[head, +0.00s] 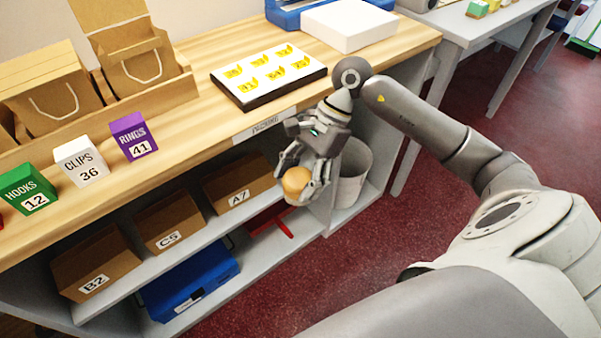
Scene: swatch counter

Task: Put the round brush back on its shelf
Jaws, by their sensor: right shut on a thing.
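My right gripper (303,184) points down in front of the counter's open shelving, near its right end. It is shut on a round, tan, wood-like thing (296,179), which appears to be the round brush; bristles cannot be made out. The upper shelf (203,238) under the counter holds brown boxes marked B2 (90,262), C5 (168,222) and A7 (237,182). The held thing is to the right of the A7 box, and I cannot tell whether it is over the shelf or in front of it. My left gripper is not in view.
The lower shelf holds a blue case (190,284) and a red item (272,222). A grey-white bin (352,172) stands behind my right gripper. On the counter (195,120) are labelled boxes, a swatch board (235,90) and a white box (350,25). Red floor lies open in front.

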